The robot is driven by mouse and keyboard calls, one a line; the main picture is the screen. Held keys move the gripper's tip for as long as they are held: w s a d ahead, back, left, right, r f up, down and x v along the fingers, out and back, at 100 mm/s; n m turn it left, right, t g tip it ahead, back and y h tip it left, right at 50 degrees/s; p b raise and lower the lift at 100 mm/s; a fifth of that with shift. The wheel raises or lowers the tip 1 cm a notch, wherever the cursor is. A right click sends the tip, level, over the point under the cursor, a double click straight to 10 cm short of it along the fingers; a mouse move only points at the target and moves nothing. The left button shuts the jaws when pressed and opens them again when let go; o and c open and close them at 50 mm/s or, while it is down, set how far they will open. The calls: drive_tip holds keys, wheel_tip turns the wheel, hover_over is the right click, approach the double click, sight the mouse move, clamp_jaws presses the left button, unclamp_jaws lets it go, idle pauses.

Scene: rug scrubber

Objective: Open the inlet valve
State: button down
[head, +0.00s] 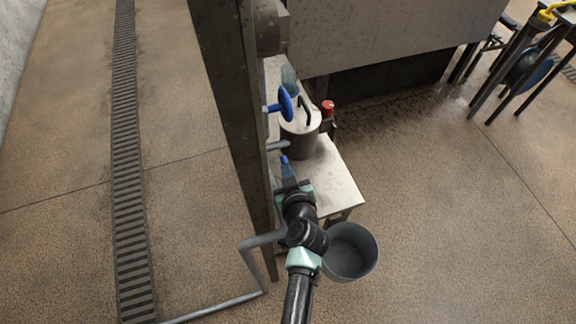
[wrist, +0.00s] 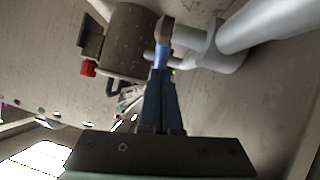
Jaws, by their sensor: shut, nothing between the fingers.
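A blue handwheel (head: 286,104) sits on a short pipe stub on the side of a dark upright post. Below it, a small bright blue piece (head: 284,158) shows at the tip of my gripper (head: 287,170). In the wrist view this light blue piece (wrist: 161,57) meets a pipe fitting, just beyond the fingertips of my gripper (wrist: 160,75). It looks like a small valve handle. My fingers are together, with nothing between them. I cannot tell whether they touch the blue piece. No label shows which one is the inlet valve.
A pipe (head: 215,307) runs along the floor near the post (head: 235,110). The floor to the right is open.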

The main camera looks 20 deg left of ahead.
drive_tip(key=p, duration=0.1)
drive_tip(key=g+h+p, duration=0.1)
drive_tip(key=p, duration=0.1)
drive_tip(key=shift+w+a+g, duration=0.25)
drive_tip(key=shift+w+g, duration=0.05)
drive_tip(key=shift+w, duration=0.05)
drive_tip(key=shift+w+a+f+b, duration=0.1)
drive_tip(key=shift+w+f+b, duration=0.1)
drive_tip(key=shift+f+b, duration=0.5)
drive_tip(key=shift+r, duration=0.1)
